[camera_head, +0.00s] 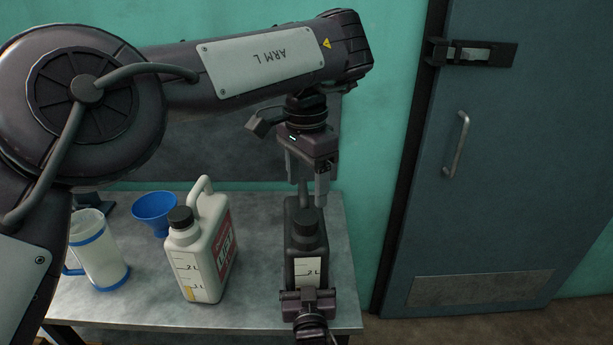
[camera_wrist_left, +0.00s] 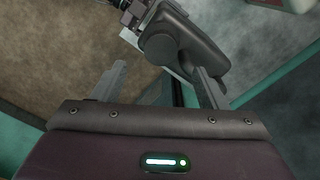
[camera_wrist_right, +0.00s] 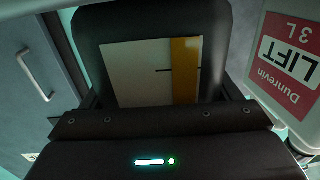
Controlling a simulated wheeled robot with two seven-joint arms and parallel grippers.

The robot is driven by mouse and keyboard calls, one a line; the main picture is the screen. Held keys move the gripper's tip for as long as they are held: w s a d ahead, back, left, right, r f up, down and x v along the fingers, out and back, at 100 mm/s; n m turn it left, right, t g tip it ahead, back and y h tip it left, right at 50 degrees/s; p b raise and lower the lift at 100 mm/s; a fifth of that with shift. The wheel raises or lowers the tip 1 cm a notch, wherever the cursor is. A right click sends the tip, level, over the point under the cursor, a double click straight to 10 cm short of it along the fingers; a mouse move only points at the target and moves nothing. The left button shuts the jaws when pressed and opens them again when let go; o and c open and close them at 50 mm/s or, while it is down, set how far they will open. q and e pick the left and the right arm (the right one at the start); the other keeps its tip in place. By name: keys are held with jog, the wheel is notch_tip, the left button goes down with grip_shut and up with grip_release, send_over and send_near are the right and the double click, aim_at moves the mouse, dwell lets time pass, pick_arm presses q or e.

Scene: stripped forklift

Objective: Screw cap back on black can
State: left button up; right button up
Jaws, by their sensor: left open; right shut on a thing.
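The black can (camera_head: 307,246) stands upright at the front right of the metal table. A round dark cap (camera_head: 306,222) shows on its top; I cannot tell how tightly it sits. My left gripper (camera_head: 307,188) points down above the can, open, with nothing between its fingers. In the left wrist view the can (camera_wrist_left: 190,50) shows beyond the fingers. My right gripper (camera_head: 308,300) is shut on the can's body from the front, low down. The can's pale label (camera_wrist_right: 140,72) fills the middle of the right wrist view.
A white jug (camera_head: 205,250) with a black cap stands left of the can. A blue funnel (camera_head: 155,212) and a clear pitcher (camera_head: 98,250) are farther left. The metal table (camera_head: 265,305) has bare room between jug and can. A blue-grey door (camera_head: 500,190) is at right.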

aim_at(306, 217)
pick_arm(q)
jog(key=shift+s+r+n, duration=0.1)
jog(key=shift+r+n, duration=0.3)
jog(key=shift+n, duration=0.7)
jog(key=shift+f, duration=4)
